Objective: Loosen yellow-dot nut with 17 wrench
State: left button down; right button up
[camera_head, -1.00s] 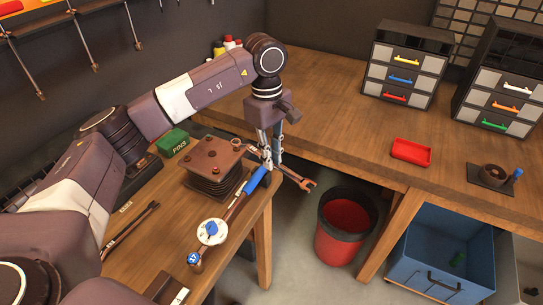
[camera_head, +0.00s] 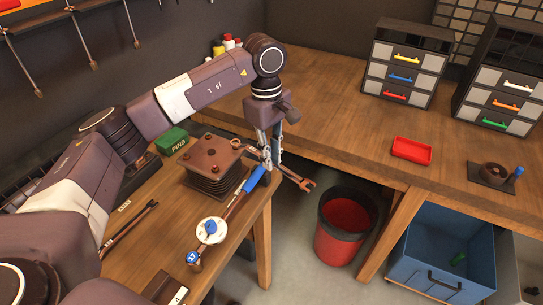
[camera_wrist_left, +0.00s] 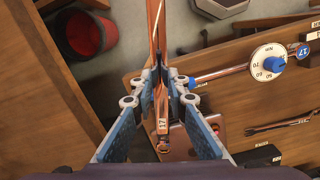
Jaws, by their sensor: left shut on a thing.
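My left gripper (camera_head: 270,152) is shut on a copper-coloured wrench (camera_head: 302,184). The wrench carries a 17 label (camera_wrist_left: 162,126) in the left wrist view. Its open-jaw end sticks out past the bench edge, and its ring end (camera_wrist_left: 162,146) lies over a rusty plate (camera_head: 215,156) on a dark ribbed stack. Several nuts or studs show on this plate. I cannot make out a yellow dot, or whether the ring sits around a nut. My right gripper is not in view.
A dial wrench (camera_head: 211,230) with a blue handle and a 17 tag lies beside the stack. A green PINS box (camera_head: 172,140) stands behind. A red-lined bin (camera_head: 345,226) is on the floor. A red tray (camera_head: 411,150) and drawer cabinets (camera_head: 403,73) stand on the back bench.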

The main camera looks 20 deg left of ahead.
pick_arm(q)
jog(key=shift+f+b, duration=0.55)
jog(key=shift+b, duration=0.45)
dwell(1.7)
jog(key=w+n, duration=0.2)
jog(key=w, duration=0.1)
jog(key=shift+w+d+n, duration=0.2)
jog(key=shift+d+n, duration=0.15)
jog(key=shift+n, duration=0.05)
dwell(0.3)
jog(key=w+n, duration=0.2)
jog(key=w, duration=0.1)
jog(key=shift+w+n, duration=0.25)
jog(key=shift+n, duration=0.15)
jog(key=shift+w, duration=0.1)
